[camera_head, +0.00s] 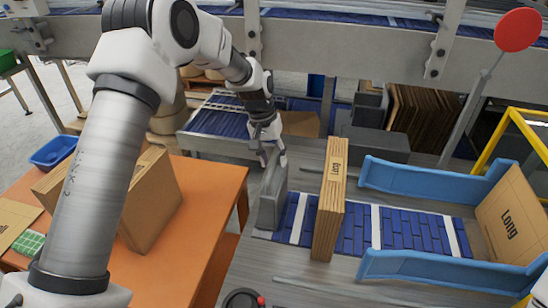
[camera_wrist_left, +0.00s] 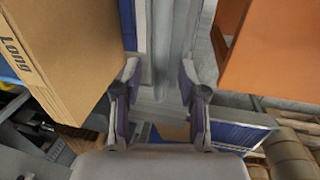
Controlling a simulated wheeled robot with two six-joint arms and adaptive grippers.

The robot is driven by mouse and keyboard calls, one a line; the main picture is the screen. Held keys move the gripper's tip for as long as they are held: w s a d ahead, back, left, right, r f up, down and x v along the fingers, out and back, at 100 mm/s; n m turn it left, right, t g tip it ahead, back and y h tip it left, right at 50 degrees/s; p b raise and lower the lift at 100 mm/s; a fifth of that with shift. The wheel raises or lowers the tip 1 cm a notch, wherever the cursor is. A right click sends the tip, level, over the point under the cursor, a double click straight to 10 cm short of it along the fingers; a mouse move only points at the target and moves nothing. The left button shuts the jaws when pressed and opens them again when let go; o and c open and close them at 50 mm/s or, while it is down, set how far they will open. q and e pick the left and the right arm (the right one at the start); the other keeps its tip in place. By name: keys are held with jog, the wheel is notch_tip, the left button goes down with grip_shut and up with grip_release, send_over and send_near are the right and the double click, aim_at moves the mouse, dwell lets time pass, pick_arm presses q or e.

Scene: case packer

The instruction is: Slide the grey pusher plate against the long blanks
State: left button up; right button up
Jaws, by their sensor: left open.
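The grey pusher plate (camera_head: 271,200) stands upright at the left end of the blue roller bed. The long blanks (camera_head: 329,205), a brown upright stack marked "Long", stand on the bed to its right, with a gap between. They also show at the left of the left wrist view (camera_wrist_left: 65,55). My left gripper (camera_head: 268,152) is at the top of the plate, its fingers pointing down. In the left wrist view the open fingers (camera_wrist_left: 160,100) are apart, with grey plate-like surface between them; I cannot tell if they touch it. My right gripper is not in view.
Blue guide rails (camera_head: 420,183) flank the bed at the right, by a brown "Long" panel (camera_head: 512,220). An orange table (camera_head: 205,215) with more cardboard stands at the left. A red disc (camera_head: 517,30) on a post and a yellow frame stand at the right.

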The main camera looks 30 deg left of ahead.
pick_arm(q)
jog(key=shift+w+f, duration=0.1)
jog(key=shift+f, duration=0.2)
jog(key=shift+s+r, duration=0.2)
jog(key=shift+s, duration=0.1)
grip_shut()
jog(key=w+d+p, duration=0.2)
jog(key=d, duration=0.8)
jog(key=shift+w, duration=0.25)
